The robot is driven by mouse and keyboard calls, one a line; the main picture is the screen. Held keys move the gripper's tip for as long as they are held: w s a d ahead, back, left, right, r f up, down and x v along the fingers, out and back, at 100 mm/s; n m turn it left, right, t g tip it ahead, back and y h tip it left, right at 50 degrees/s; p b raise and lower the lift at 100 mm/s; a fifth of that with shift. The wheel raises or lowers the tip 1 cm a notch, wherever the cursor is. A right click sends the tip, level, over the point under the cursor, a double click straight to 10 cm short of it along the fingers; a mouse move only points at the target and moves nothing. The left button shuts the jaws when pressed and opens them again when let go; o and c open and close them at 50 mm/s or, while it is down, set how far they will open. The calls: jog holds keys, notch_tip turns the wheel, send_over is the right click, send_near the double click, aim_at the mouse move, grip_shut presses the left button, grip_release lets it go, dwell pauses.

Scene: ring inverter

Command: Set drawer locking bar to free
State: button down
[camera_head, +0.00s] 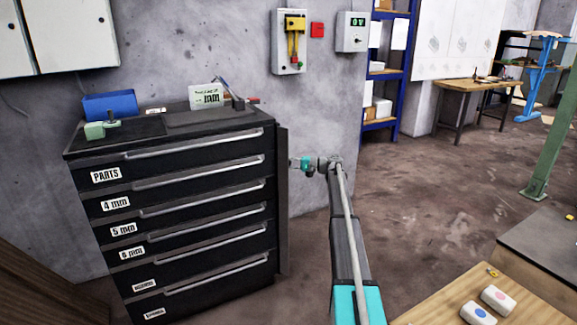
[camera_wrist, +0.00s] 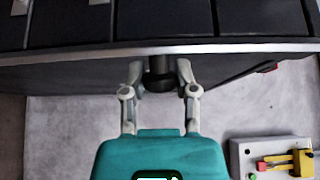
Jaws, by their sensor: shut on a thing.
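The black drawer cabinet (camera_head: 190,205) stands against the wall, its drawers flush in the head view. The locking bar (camera_head: 282,205) is a tall, narrow, dark upright strip at the cabinet's right front edge. My gripper (camera_head: 293,163) is beside the upper half of this bar, coming from the right. In the wrist view my gripper (camera_wrist: 160,75) has its two fingers on either side of a short dark round knob (camera_wrist: 158,82) and is shut on it. The fingers partly cover the knob, and its joint to the bar is hard to make out.
A blue bin (camera_head: 109,105) and tools lie on the cabinet top. A grey switch box with a yellow handle (camera_head: 296,40) hangs on the wall above; it also shows in the wrist view (camera_wrist: 275,160). Open floor (camera_head: 420,215) lies right of my arm. A wooden table (camera_head: 450,305) is at front right.

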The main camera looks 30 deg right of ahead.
jog(key=n+g+y, duration=0.1)
jog(key=g, duration=0.1)
jog(key=w+n+g+y, duration=0.1)
jog(key=n+g, duration=0.1)
jog(key=shift+w+d, duration=0.1)
jog(key=shift+w, duration=0.1)
jog(key=shift+n+g, duration=0.6)
jog(key=shift+g, duration=0.5)
jog(key=shift+y, duration=0.3)
jog(key=shift+c, duration=1.9)
grip_release()
jog(key=s+d, duration=0.2)
jog(key=d, duration=0.9)
jog(key=shift+d, duration=0.3)
jog(key=shift+s, duration=0.15)
